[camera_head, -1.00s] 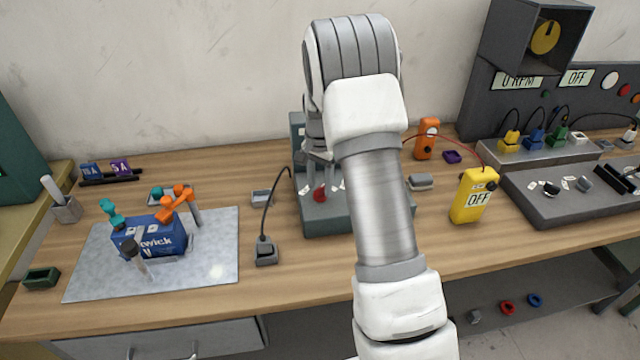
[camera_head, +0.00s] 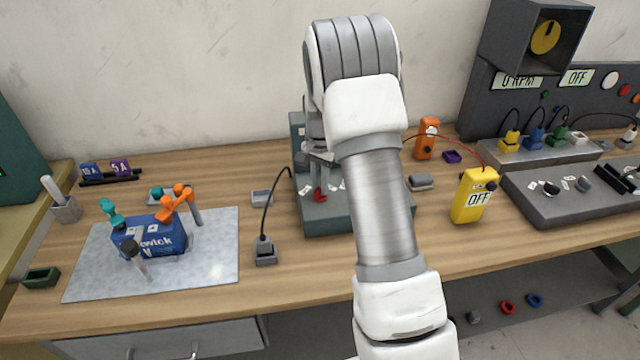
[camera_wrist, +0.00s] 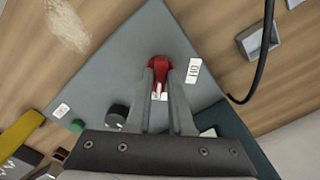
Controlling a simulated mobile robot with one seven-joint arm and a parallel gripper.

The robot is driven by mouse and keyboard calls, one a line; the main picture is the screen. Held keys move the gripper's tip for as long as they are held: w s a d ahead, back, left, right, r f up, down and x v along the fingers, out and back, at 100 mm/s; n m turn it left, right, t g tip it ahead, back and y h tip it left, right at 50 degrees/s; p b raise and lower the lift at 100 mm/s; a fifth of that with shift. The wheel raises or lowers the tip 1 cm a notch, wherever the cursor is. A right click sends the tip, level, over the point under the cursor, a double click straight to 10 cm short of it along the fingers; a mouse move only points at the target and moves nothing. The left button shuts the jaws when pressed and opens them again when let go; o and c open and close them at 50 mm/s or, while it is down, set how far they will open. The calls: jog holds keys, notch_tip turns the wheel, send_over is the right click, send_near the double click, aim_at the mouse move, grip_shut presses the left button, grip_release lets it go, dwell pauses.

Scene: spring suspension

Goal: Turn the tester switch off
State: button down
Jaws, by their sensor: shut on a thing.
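The tester (camera_head: 330,220) is a grey-green box on the bench behind and left of my arm. Its red switch (camera_head: 319,194) shows at the front left of its top, below my gripper (camera_head: 318,172). In the wrist view, my gripper (camera_wrist: 160,88) has its two fingers on either side of the red switch (camera_wrist: 158,62), shut on it. A white label (camera_wrist: 194,71) reading OFF lies just beside the switch. Another small white label (camera_wrist: 62,110) lies farther off, too small to read surely. The fingers hide part of the switch.
A black knob (camera_wrist: 117,117) and a green button (camera_wrist: 77,126) sit on the same panel. A black cable runs to a plug block (camera_head: 265,252) left of the tester.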

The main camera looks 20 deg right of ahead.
jog(key=n, duration=0.4)
jog(key=shift+n+b, duration=0.4)
jog(key=n, duration=0.4)
jog(key=shift+n, duration=0.3)
jog(key=n, duration=0.4)
jog(key=shift+n, duration=2.1)
jog(key=c, duration=0.8)
grip_release()
jog(key=shift+r, duration=0.15)
